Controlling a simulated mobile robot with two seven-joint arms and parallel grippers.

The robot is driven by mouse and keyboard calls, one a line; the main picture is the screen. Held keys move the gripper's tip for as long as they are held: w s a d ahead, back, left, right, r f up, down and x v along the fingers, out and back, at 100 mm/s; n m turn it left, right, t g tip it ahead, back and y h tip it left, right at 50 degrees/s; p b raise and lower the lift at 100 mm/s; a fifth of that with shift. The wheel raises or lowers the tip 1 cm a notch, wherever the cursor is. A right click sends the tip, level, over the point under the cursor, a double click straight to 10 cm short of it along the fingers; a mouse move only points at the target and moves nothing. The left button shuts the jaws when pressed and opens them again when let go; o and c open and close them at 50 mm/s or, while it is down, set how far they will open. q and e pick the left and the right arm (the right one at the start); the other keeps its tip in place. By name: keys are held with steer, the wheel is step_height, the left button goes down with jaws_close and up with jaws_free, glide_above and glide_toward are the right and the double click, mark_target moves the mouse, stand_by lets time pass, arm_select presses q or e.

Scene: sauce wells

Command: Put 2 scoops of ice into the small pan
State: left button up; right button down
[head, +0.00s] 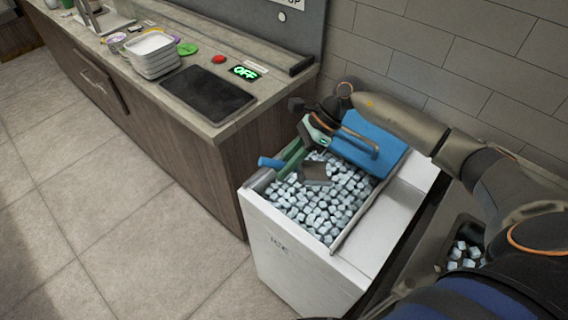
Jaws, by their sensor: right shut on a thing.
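The white ice bin (300,262) is open and full of pale ice cubes (325,208). A grey scoop (315,172) with a blue handle (270,163) is over the ice at the bin's far left. My right gripper (289,161) reaches in from the right and is shut on the scoop's handle. Whether the scoop holds ice is unclear. A dark pan (463,229) at the right, which looks like the small pan, holds several ice cubes (464,254). My right arm hides part of it. My left gripper is out of view.
The bin's blue lid (378,135) with its handle stands tilted at the back, close to my right gripper. A counter (215,125) on the left carries a black plate (208,93) and stacked white containers (153,55). A tiled wall is behind. Floor is clear at lower left.

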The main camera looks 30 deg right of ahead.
steer(key=d+f+b, duration=0.1)
steer(key=f, duration=0.2)
steer(key=d+f+b, duration=0.1)
steer(key=f+b, duration=0.1)
steer(key=f, duration=0.1)
steer(key=s+d+f+b, duration=0.1)
steer(key=f, duration=0.2)
steer(key=shift+d, duration=0.2)
steer(key=shift+s+d+p, duration=0.15)
steer(key=shift+d+p, duration=0.15)
steer(key=shift+p, duration=0.2)
steer(key=shift+w+a+r+g+h+p, duration=0.15)
steer(key=shift+w+a+r+h+p, duration=0.3)
steer(key=shift+a+r+p, duration=0.7)
steer(key=shift+w+a+r+g+h+p, duration=0.2)
steer(key=shift+a+r+h+p, duration=0.5)
steer(key=shift+r+p, duration=0.75)
steer(key=shift+w+a+r+g+h+p, duration=0.2)
steer(key=shift+a+r+h+p, duration=0.35)
steer(key=shift+a+r+p, duration=0.55)
steer(key=shift+d+r, duration=0.1)
steer(key=shift+r, duration=0.2)
